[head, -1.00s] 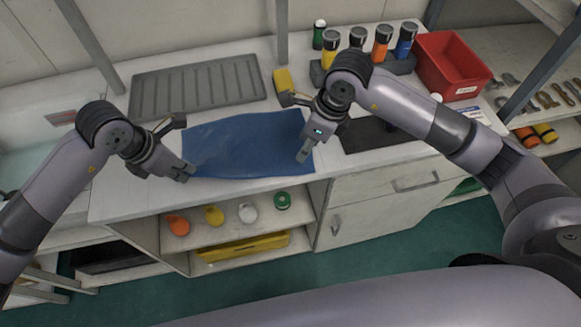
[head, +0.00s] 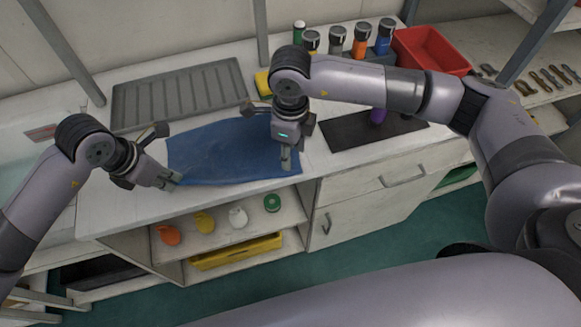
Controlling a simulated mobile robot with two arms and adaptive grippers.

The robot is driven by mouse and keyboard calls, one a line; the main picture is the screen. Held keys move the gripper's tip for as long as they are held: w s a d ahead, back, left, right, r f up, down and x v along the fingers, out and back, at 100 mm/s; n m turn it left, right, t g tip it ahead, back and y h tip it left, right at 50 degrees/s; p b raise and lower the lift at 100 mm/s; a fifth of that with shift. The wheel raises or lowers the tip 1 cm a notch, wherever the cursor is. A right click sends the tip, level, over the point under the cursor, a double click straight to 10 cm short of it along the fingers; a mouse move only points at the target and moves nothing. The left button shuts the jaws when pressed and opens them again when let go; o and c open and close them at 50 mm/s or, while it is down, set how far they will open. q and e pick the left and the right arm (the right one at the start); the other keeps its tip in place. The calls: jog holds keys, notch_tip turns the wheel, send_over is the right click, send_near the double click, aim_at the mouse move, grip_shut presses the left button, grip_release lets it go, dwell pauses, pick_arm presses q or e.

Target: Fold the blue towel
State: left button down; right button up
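The blue towel (head: 225,153) lies spread on the white counter, with its long near edge close to the counter's front. My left gripper (head: 172,181) is at the towel's near left corner, low, with its fingertips at or just over the cloth. My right gripper (head: 286,160) points down at the towel's near right part and hides some of its right side. The fingers of both grippers look close together, but I cannot tell whether either is shut or has cloth between them.
A grey ribbed tray (head: 180,95) lies behind the towel, with a yellow item (head: 263,83) beside it. A dark mat (head: 345,130) with a purple object (head: 378,115) lies to the right. Several capped bottles and a red bin (head: 430,50) stand at the back right.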

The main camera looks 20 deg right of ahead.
aim_at(291, 170)
jog(key=shift+f, duration=2.5)
jog(key=shift+f, duration=0.1)
jog(key=c, duration=0.9)
grip_shut()
jog(key=shift+r, duration=2.55)
